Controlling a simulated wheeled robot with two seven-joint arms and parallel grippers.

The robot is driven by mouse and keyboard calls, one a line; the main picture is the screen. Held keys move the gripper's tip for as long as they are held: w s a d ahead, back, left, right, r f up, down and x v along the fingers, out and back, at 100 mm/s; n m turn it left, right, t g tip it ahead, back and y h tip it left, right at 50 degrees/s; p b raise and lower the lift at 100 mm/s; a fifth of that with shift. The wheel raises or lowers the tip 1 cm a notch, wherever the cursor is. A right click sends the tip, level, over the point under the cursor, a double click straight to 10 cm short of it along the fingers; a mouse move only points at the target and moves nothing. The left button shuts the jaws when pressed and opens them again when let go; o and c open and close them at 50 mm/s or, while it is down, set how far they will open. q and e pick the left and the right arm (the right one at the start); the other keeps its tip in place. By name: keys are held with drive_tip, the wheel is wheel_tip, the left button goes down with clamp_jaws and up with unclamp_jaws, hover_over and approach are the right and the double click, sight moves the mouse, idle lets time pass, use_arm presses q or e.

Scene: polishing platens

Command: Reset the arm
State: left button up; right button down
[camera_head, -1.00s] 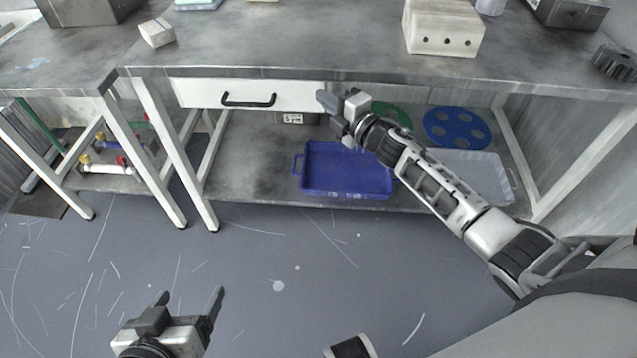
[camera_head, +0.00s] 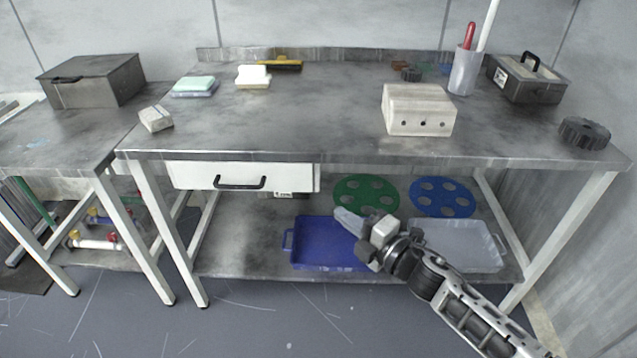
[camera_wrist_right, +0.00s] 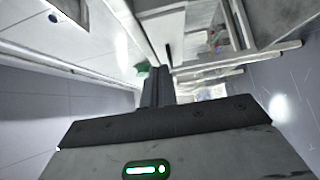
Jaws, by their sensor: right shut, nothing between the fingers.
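My right arm comes in from the lower right of the head view. Its gripper (camera_head: 352,228) is shut and empty, in front of the table and over the blue tray (camera_head: 310,262) as seen from the head. In the right wrist view the gripper's dark fingers (camera_wrist_right: 158,88) are together, pointing away from the camera, with nothing between them. My left gripper is not in the head view now.
A grey table (camera_head: 290,120) has a shut white drawer (camera_head: 200,176) with a black handle. Green (camera_head: 366,181) and blue (camera_head: 443,212) platens lie on the lower shelf.

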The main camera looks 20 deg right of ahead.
use_arm(q)
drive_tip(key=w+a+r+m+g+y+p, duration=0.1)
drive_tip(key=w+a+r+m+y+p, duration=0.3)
drive_tip(key=p, duration=1)
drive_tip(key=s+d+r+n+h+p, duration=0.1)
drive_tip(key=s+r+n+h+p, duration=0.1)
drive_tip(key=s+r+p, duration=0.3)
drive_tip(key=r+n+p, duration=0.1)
drive_tip(key=p, duration=0.2)
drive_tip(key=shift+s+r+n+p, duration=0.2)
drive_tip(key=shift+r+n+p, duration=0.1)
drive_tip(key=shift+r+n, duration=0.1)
use_arm(e)
drive_tip(key=s+a+r+m+g+h, duration=0.2)
drive_tip(key=s+a+r+m+g, duration=0.1)
drive_tip(key=s+m, duration=0.7)
drive_tip(key=s+a+r+m+g+h, duration=0.2)
drive_tip(key=s+a+r+m, duration=0.3)
drive_tip(key=s+m, duration=0.5)
drive_tip(key=shift+a+g, duration=0.25)
drive_tip(key=shift+g, duration=0.55)
